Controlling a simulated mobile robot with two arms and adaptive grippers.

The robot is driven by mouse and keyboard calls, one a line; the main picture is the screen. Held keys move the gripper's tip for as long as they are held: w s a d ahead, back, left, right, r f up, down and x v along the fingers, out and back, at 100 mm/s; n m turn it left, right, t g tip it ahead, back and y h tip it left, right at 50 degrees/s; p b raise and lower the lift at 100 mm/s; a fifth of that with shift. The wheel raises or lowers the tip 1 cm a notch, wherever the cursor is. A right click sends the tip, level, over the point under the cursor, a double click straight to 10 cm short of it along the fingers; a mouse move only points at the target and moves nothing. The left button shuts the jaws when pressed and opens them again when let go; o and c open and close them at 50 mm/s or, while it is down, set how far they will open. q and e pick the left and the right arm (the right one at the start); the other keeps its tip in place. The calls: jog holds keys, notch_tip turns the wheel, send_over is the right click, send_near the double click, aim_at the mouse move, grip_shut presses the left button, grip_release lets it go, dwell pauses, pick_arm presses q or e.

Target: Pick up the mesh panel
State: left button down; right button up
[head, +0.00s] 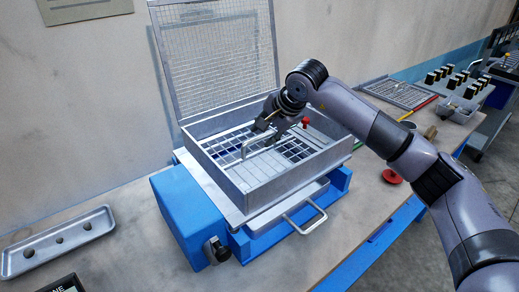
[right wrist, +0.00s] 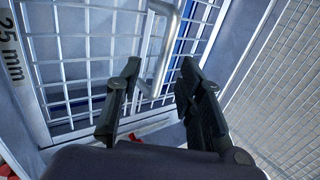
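A metal mesh panel (head: 231,149) with a raised bar handle lies inside the open grey box (head: 250,190). Its wide grid also shows in the right wrist view (right wrist: 75,55). My right gripper (head: 268,130) reaches down into the box at the handle. In the right wrist view my right gripper (right wrist: 160,78) is open, with one finger on each side of the handle bar (right wrist: 168,45). Gaps show between the fingers and the bar, so it does not look gripped. The arm and gripper hide part of the panel. My left gripper is not in view.
A fine-mesh lid (head: 220,55) stands upright behind the box. The box sits on a blue machine (head: 185,205) with a front drawer handle. A grey tray (head: 75,242) is at left; another mesh frame (head: 400,92) and a red disc (head: 392,177) are at right.

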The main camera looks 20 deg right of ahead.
aim_at(261, 137)
jog(key=p+x, duration=0.1)
jog(key=x, duration=0.3)
jog(key=shift+w+f, duration=0.15)
jog(key=shift+w, duration=0.15)
jog(key=shift+c, duration=0.2)
grip_shut()
dwell(0.4)
